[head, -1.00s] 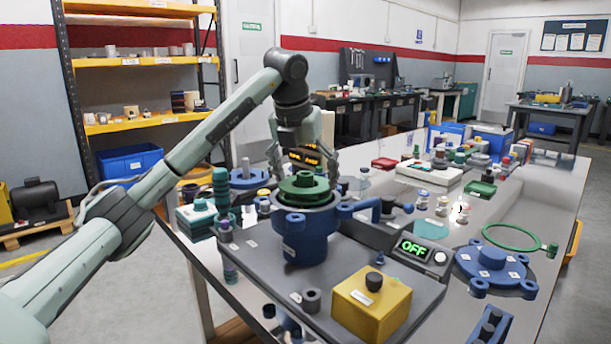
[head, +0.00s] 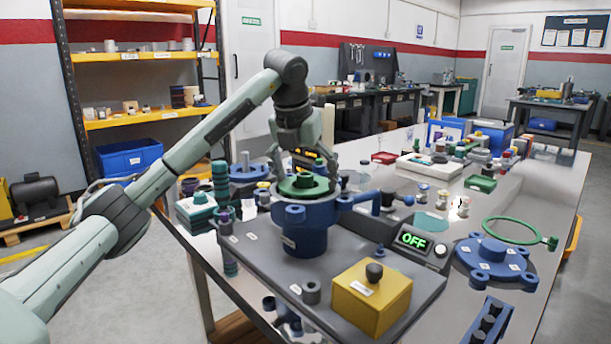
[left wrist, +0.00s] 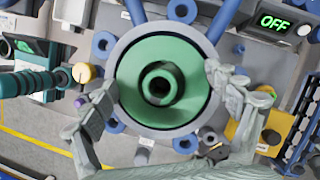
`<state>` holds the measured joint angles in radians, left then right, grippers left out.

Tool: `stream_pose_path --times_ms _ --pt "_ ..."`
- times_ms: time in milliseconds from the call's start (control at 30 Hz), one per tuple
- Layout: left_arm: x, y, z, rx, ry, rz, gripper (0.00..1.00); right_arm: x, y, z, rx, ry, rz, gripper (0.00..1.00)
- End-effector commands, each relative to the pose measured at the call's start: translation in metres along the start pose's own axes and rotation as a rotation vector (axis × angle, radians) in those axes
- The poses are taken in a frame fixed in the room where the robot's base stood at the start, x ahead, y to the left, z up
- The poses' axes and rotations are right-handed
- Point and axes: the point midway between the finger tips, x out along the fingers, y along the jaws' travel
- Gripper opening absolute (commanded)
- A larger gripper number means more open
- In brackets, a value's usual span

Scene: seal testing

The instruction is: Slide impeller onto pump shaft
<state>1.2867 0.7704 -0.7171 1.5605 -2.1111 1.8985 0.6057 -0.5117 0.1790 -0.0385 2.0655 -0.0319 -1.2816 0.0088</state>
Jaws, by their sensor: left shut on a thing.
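My left gripper (head: 303,172) points down over the pump and is shut on the green impeller (head: 302,186). The impeller is a round, stepped part with a raised hub, held level at the mouth of the blue pump housing (head: 304,238). In the left wrist view, the gripper (left wrist: 162,84) has a finger on either side of the impeller (left wrist: 135,85), which looks roughly centred in the housing's grey ring (left wrist: 160,31). The hub's bore faces the camera. The pump shaft is not clearly visible; I cannot tell how far it enters the bore. My right gripper is not in view.
The housing stands on a dark base plate (head: 262,262) with a yellow box (head: 370,298) in front and a control box reading OFF (head: 422,243) at right. A blue cover (head: 490,258) and green ring (head: 512,219) lie farther right. Teal stacked parts (head: 220,182) stand close left.

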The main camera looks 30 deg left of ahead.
Motion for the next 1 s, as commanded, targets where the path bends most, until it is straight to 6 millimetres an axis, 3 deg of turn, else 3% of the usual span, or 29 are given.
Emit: stream_pose_path --times_ms 833,867,933,1000 --pt "0.0073 -0.0003 -0.0026 -0.002 -0.002 -0.003 0.43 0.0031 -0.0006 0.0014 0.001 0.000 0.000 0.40" --pt "0.0070 -0.0003 -0.0025 -0.002 -0.002 -0.003 0.90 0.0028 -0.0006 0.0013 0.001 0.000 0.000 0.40" --pt "0.0071 -0.0003 -0.0026 -0.001 -0.002 -0.003 0.99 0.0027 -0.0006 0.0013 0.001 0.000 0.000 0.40" --pt "0.0072 -0.0004 -0.0028 -0.001 -0.001 -0.002 1.00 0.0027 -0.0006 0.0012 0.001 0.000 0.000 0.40"
